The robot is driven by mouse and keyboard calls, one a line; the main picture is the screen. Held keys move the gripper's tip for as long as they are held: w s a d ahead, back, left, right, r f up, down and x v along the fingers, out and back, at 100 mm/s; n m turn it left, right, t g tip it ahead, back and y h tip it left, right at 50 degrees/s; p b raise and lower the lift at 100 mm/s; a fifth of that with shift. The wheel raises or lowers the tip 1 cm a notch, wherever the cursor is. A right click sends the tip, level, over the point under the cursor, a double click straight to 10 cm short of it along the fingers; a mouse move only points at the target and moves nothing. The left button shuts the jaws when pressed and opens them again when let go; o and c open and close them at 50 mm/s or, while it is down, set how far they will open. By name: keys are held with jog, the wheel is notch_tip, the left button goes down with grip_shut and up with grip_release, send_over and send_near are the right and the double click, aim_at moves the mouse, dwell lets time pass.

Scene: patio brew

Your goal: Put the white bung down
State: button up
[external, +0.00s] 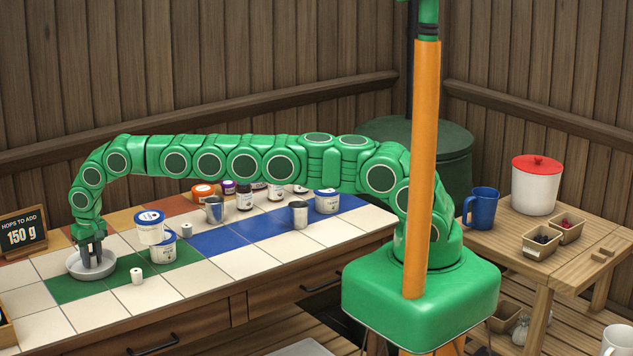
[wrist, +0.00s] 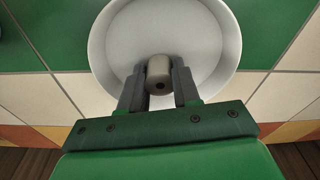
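The white bung (wrist: 158,72), a small off-white cylinder with a dark hole in its end, sits between the fingers of my gripper (wrist: 158,82). The fingers appear to press on both its sides. My gripper (external: 92,250) points down over a shallow white dish (external: 76,270) at the left of the tiled counter. The dish also fills the middle of the wrist view (wrist: 205,30). The bung is hidden in the external view, and I cannot tell whether it touches the dish floor.
Similar white pieces stand on the tiles (external: 137,276) and farther back (external: 187,230). Metal cups (external: 215,209) and jars line the back. Front white tiles (external: 95,310) are clear. A side table (external: 515,232) stands right.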

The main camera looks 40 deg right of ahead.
aim_at(96, 268)
jog(key=o, duration=0.5)
jog(key=shift+c, duration=0.2)
notch_tip(96, 268, up, 12)
jog(key=s, duration=0.1)
jog(key=shift+s+d, duration=0.15)
jog(key=shift+s, duration=0.05)
jog(key=shift+r, duration=0.1)
